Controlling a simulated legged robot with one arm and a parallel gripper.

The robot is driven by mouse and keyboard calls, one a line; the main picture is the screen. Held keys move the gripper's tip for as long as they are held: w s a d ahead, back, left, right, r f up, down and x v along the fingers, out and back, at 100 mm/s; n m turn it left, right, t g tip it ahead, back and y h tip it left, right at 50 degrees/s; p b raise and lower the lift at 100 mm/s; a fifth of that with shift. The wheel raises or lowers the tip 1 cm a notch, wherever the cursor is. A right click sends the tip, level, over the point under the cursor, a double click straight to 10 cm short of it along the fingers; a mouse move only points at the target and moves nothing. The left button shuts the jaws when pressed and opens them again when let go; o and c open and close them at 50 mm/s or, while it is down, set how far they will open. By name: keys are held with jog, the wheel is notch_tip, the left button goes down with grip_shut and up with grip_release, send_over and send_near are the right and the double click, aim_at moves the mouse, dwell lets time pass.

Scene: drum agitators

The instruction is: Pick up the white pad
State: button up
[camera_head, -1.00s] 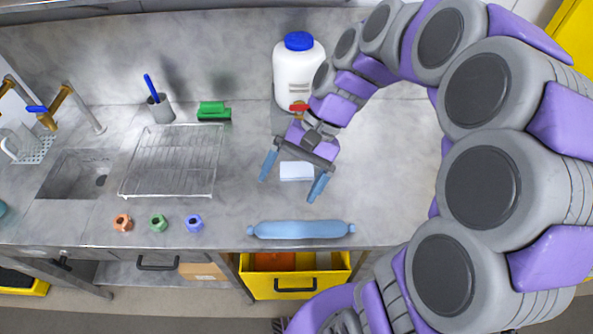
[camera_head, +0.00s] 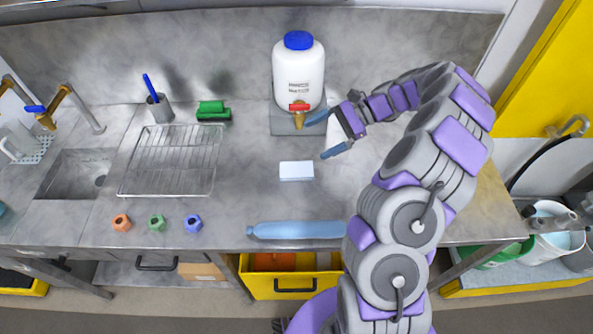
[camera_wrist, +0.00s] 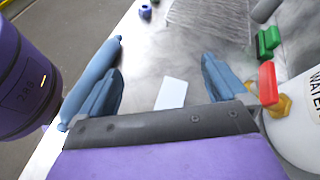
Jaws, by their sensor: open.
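The white pad (camera_head: 296,171) lies flat on the grey counter, in front of the white water jug. My gripper (camera_head: 329,136) is open and empty, to the right of the pad and a little behind it, apart from it. In the wrist view the white pad (camera_wrist: 172,93) shows beyond the gripper's base, between the two blue fingers of my gripper (camera_wrist: 162,82). Its near edge is close to the dark gripper bar.
The water jug (camera_head: 298,75) with a red tap stands close behind my gripper. A blue rolling pin (camera_head: 296,230) lies along the front edge. Counter around the pad is clear.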

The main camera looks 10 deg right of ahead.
jog(key=d+f+m+t, duration=0.1)
jog(key=d+f+m, duration=0.1)
jog(key=d+f, duration=0.1)
jog(key=d+f+m+t, duration=0.1)
jog(key=d+f+m, duration=0.1)
jog(key=d+f, duration=0.2)
jog(key=w+d+f+m+t, duration=0.1)
jog(key=d+f+m, duration=0.1)
jog(key=d+f, duration=0.2)
jog(key=shift+d+f, duration=0.1)
jog(key=shift+d, duration=0.65)
jog(key=b, duration=0.3)
send_near(303, 168)
jog(key=x, duration=0.4)
jog(key=shift+w+d+f, duration=0.15)
jog(key=shift+f, duration=0.1)
jog(key=shift+s+b+x, duration=0.15)
jog(key=shift+b+x, duration=0.15)
jog(key=shift+x, duration=1.05)
jog(key=shift+s+b+x, duration=0.1)
jog(key=shift+b+x, duration=0.15)
jog(key=shift+x, duration=1.1)
jog(key=shift+r, duration=0.25)
jog(key=shift+c, duration=0.2)
jog(key=c, duration=1.1)
notch_tip(303, 168, up, 10)
jog(key=p, duration=0.2)
jog(key=shift+p, duration=0.35)
